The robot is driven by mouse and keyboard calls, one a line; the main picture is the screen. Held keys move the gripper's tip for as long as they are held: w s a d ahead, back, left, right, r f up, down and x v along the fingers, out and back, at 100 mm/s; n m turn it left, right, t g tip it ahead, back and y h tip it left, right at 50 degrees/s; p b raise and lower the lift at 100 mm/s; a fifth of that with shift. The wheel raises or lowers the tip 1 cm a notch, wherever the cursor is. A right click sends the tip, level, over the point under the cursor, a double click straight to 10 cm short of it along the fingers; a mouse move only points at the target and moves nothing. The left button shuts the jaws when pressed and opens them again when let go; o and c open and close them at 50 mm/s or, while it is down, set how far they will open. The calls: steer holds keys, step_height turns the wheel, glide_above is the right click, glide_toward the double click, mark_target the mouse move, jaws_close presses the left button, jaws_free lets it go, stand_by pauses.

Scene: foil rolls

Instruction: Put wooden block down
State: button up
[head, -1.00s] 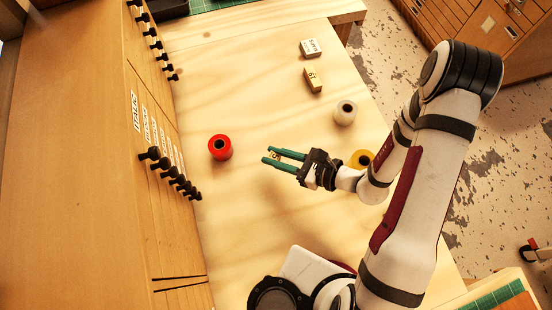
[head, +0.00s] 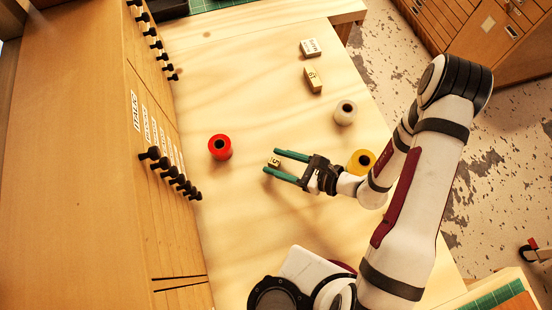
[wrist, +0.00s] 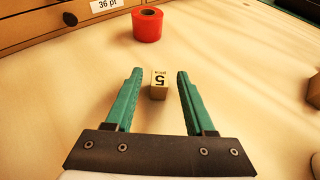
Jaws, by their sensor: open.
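The wooden block (head: 274,162) is small and pale, with a dark "5" on one face. It rests on the light wood table between the tips of my gripper (head: 277,162). In the wrist view the block (wrist: 158,84) stands between the two green fingers of my gripper (wrist: 158,80), with a visible gap on each side. The gripper is open and does not touch the block.
A red roll (head: 220,147) stands left of the gripper tips. A white roll (head: 345,113) and a yellow roll (head: 362,161) stand to the right. Two pale blocks (head: 310,47) (head: 313,79) lie farther back. A drawer cabinet (head: 80,150) with dark knobs borders the left.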

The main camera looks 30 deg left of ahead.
steer(key=v, duration=0.6)
steer(key=shift+d+r, duration=0.15)
steer(key=shift+d, duration=0.15)
steer(key=s+d+r+n+g+h, duration=0.2)
steer(key=s+r+n+g+h, duration=0.15)
steer(key=r+n, duration=0.7)
steer(key=s+d+r+n+t+h, duration=0.2)
steer(key=s+d+r+h, duration=0.4)
steer(key=d, duration=0.5)
step_height(320, 180, up, 3)
steer(key=shift+s+d+f+t+h, duration=0.25)
steer(key=shift+t+h, duration=0.4)
steer(key=shift+h, duration=0.5)
steer(key=shift+o, duration=0.7)
steer(key=shift+w, duration=0.15)
steer(key=o, duration=0.6)
steer(key=w+d+r+n, duration=0.4)
steer(key=w+r+n, duration=0.1)
steer(key=n, duration=0.2)
steer(key=shift+w+d+r+h, duration=0.35)
steer(key=shift+w+h, duration=0.05)
steer(key=w+d+r+n+h, duration=0.1)
steer(key=w+d+r+n, duration=0.35)
steer(key=d+n, duration=0.2)
step_height(320, 180, down, 10)
steer(key=n, duration=0.1)
steer(key=shift+s+a+r, duration=0.2)
steer(key=shift+s+a, duration=0.1)
steer(key=shift+a, duration=0.05)
